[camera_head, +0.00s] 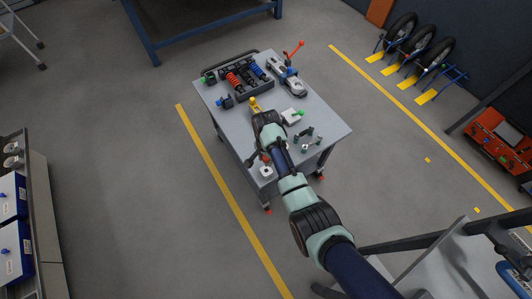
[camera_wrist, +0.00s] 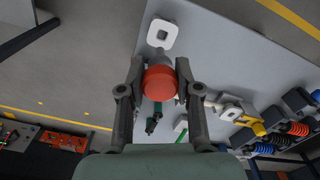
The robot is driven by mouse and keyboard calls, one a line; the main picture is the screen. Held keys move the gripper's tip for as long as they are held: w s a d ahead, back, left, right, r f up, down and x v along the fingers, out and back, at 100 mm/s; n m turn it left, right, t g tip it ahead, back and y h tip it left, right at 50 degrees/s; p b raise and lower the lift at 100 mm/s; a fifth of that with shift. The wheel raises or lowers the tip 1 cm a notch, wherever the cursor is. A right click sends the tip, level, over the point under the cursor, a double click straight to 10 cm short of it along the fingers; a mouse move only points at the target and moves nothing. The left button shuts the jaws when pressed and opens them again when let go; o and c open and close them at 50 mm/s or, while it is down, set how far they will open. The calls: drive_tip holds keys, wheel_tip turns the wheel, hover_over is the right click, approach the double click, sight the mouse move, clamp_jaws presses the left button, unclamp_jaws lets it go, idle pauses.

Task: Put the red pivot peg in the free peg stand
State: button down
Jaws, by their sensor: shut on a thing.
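The red pivot peg (camera_wrist: 160,83) shows its round red end in the wrist view, between the two fingers of my gripper (camera_wrist: 158,76). In the head view a small red part of the peg (camera_head: 265,158) shows beside my arm. A white square peg stand (camera_wrist: 162,34) with an empty centre lies ahead of the peg in the wrist view, apart from it. The same stand (camera_head: 266,171) is at the cart's near left corner in the head view.
The grey cart top (camera_head: 325,120) also holds a white block with a green-ended piece (camera_head: 293,117), a dark green three-posted fixture (camera_head: 306,140), a yellow piece (camera_head: 254,104) and a dark tray (camera_head: 256,92) with red and blue springs. The surface around the empty stand is clear.

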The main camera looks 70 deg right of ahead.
sight(266, 165)
drive_tip(key=shift+w+d+f, duration=0.1)
drive_tip(key=shift+d, duration=0.2)
drive_tip(key=shift+f+b, duration=0.2)
drive_tip(key=shift+b, duration=0.15)
wheel_tip(266, 165, down, 6)
drive_tip(key=b, duration=0.7)
drive_tip(key=shift+f, duration=0.15)
drive_tip(key=shift+f+b, duration=0.55)
drive_tip(key=shift+f, duration=0.8)
drive_tip(key=c, duration=0.7)
unclamp_jaws()
